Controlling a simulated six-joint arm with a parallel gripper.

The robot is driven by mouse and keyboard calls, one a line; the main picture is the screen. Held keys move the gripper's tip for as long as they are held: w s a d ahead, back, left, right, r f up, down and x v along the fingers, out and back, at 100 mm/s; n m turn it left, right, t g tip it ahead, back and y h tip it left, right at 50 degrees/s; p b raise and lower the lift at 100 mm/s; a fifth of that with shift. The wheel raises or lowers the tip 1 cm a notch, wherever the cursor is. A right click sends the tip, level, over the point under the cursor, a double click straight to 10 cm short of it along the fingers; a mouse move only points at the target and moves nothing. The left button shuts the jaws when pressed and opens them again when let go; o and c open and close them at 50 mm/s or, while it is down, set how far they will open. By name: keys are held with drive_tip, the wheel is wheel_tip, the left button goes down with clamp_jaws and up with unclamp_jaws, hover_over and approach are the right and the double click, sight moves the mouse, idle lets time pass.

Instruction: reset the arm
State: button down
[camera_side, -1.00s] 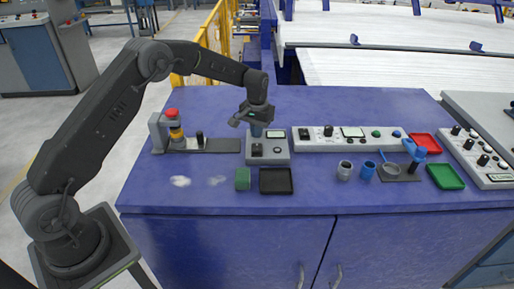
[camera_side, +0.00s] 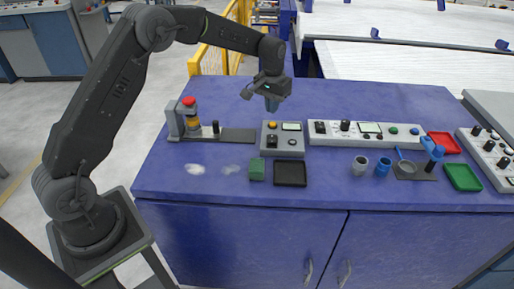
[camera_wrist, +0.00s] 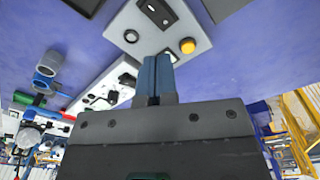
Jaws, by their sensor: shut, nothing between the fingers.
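My gripper (camera_side: 271,104) hangs above the blue table, over the back part of a small grey control box (camera_side: 283,147). Its blue fingers are together with nothing between them. In the wrist view the shut fingers (camera_wrist: 155,78) point toward the control box (camera_wrist: 150,30), which carries a yellow button (camera_wrist: 187,45). The fingers look raised above the box in the side view, with a gap between them. No pipes can be made out on the table.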

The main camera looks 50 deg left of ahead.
drive_tip(key=s+d+r+m+t, duration=0.1)
drive_tip(key=s+d+r+t, duration=0.3)
drive_tip(key=s+r, duration=1.2)
drive_tip(key=s+d+m, duration=0.1)
drive_tip(key=s+d, duration=0.1)
drive_tip(key=s, duration=0.7)
drive_tip(key=s+d+f+t, duration=0.1)
drive_tip(key=s+d, duration=0.1)
drive_tip(key=s, duration=0.7)
drive_tip(key=shift+s+m, duration=0.2)
drive_tip(key=shift+m, duration=0.2)
